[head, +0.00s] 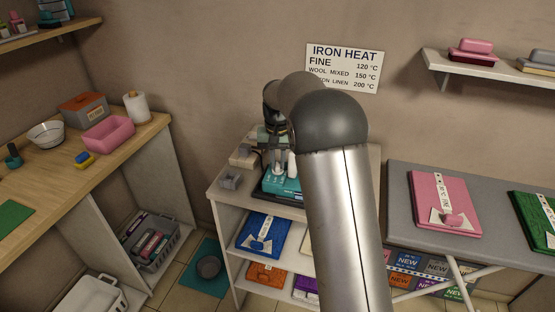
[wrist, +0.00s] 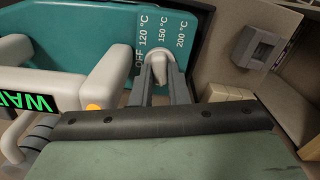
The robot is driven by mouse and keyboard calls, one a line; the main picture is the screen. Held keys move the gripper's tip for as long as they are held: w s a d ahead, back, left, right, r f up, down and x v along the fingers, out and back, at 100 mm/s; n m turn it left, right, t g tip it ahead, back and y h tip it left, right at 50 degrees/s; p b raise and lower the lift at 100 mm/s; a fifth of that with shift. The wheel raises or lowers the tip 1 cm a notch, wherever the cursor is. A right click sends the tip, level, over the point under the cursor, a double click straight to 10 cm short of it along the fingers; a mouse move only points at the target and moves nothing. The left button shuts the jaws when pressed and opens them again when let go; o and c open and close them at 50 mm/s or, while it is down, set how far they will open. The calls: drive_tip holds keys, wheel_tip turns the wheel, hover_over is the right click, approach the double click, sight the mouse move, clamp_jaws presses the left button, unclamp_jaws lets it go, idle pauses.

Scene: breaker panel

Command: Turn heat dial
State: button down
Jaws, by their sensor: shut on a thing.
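The heat dial (wrist: 158,56) is a pale knob on a teal station, with a scale reading OFF, 120 °C, 150 °C and 200 °C around it. My gripper (wrist: 160,68) is shut on the dial, one grey finger on each side. Which mark the dial points to is hard to tell. A display (wrist: 28,103) shows green letters reading "WAI", cut off by the frame edge, and an orange light (wrist: 93,107) sits near it. In the head view the teal station (head: 283,187) stands on the white shelf unit, partly hidden by my arm; the dial is hidden there.
A wall sign (head: 344,68) lists iron heats: fine 120, wool mixed 150, linen 200 °C. A small grey box (head: 230,180) stands left of the station. A folded blue cloth (head: 262,234) lies on the shelf below. A pink cloth (head: 443,204) lies on the grey board at right.

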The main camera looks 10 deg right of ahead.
drive_tip(key=shift+m, duration=0.3)
drive_tip(key=c, duration=1.4)
unclamp_jaws()
